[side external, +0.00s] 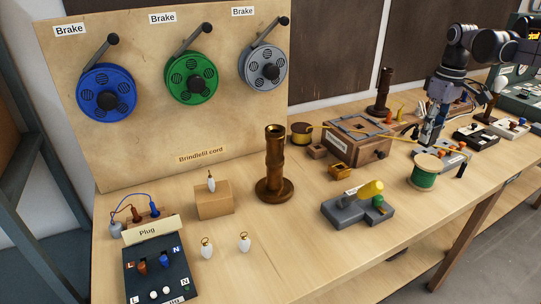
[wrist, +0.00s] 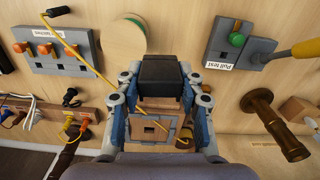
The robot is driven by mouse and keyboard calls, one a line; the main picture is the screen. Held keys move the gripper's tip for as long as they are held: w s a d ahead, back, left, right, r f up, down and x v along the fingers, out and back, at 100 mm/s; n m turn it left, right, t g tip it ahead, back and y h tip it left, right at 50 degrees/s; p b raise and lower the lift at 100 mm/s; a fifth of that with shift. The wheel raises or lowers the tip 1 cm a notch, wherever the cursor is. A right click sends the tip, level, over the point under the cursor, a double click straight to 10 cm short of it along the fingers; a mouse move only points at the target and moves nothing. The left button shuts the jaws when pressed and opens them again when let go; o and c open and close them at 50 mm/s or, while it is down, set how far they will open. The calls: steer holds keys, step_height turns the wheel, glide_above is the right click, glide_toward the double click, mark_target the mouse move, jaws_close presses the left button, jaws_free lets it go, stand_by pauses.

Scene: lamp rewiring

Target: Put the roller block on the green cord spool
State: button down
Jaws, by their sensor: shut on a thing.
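My gripper (wrist: 158,82) is shut on a dark, boxy block (wrist: 160,70), which looks like the roller block, and holds it between both fingertips. In the side view my gripper (side external: 431,136) points down above the bench, behind the green spool, and its load is hard to make out. A green cord spool (side external: 424,174) with pale wooden flanges stands upright on the bench near the front edge. In the wrist view the spool (wrist: 118,36) shows its round top just above and left of the held block, apart from it. A green reel (side external: 191,77) also hangs on the board.
A brown wooden box (side external: 355,138) with a yellow cord across it stands beside my gripper. A terminal block (wrist: 58,50) and a grey pull-test stand (side external: 357,209) with a yellow handle flank the spool. Bare bench (side external: 320,255) lies at the front.

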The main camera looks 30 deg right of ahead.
steer(key=s+d+r+m, duration=0.1)
steer(key=s+d+r, duration=0.2)
steer(key=s+d, duration=0.75)
glide_above(430, 162)
step_height(430, 162, down, 7)
steer(key=shift+a, duration=0.1)
steer(key=shift+f, duration=2)
steer(key=shift+f, duration=0.1)
steer(key=c, duration=0.8)
jaws_free()
